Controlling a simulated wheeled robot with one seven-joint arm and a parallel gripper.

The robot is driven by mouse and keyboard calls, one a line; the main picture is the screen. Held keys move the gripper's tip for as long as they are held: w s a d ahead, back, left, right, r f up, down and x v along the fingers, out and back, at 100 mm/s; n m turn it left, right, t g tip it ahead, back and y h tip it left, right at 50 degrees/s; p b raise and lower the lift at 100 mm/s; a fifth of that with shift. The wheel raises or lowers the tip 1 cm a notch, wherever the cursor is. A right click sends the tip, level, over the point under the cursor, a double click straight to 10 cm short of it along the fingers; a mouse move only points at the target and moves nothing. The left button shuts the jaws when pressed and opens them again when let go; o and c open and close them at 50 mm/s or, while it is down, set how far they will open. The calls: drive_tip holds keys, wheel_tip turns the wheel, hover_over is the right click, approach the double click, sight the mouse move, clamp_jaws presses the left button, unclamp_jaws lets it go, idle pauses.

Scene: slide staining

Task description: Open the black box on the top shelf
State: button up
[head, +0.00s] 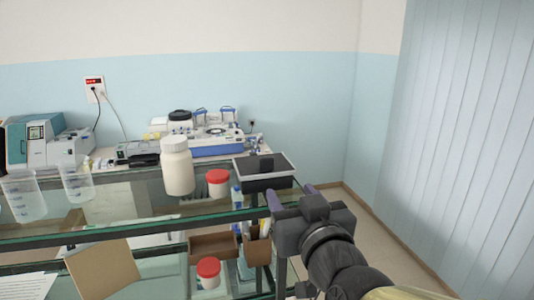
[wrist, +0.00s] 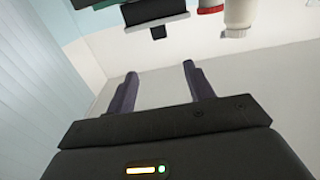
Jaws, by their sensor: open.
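The black box (head: 267,184) sits on the top glass shelf (head: 215,207) at its right end. Its flat greyish lid (head: 245,164) is on, and a small black block like a handle (head: 262,163) stands on top. In the wrist view, which appears upside down, the black box (wrist: 152,13) shows at the top edge with the handle (wrist: 158,32) pointing down in the picture. My gripper (head: 290,193) is open and empty, just in front and to the right of the box in the head view. In the wrist view my gripper's fingers (wrist: 159,68) are apart with nothing between them.
A white bottle (head: 177,168) and a red-capped jar (head: 217,183) stand left of the box. Clear beakers (head: 76,184) are at the far left. A lower shelf holds another red-capped jar (head: 208,272) and a brown organizer (head: 212,246). Free room lies right of the shelf.

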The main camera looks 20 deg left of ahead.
drive_tip(key=shift+w+f+b, duration=0.15)
drive_tip(key=shift+w+b, duration=0.05)
drive_tip(key=shift+b, duration=0.4)
drive_tip(key=w+b, duration=0.1)
drive_tip(key=b, duration=0.3)
drive_tip(key=shift+a, duration=0.4)
drive_tip(key=shift+w+a+b, duration=0.15)
drive_tip(key=shift+w+b, duration=0.05)
drive_tip(key=shift+b, duration=0.55)
drive_tip(key=shift+w+a+b, duration=0.15)
drive_tip(key=shift+w+b, duration=0.15)
drive_tip(key=shift+b, duration=0.55)
drive_tip(key=shift+b, duration=0.3)
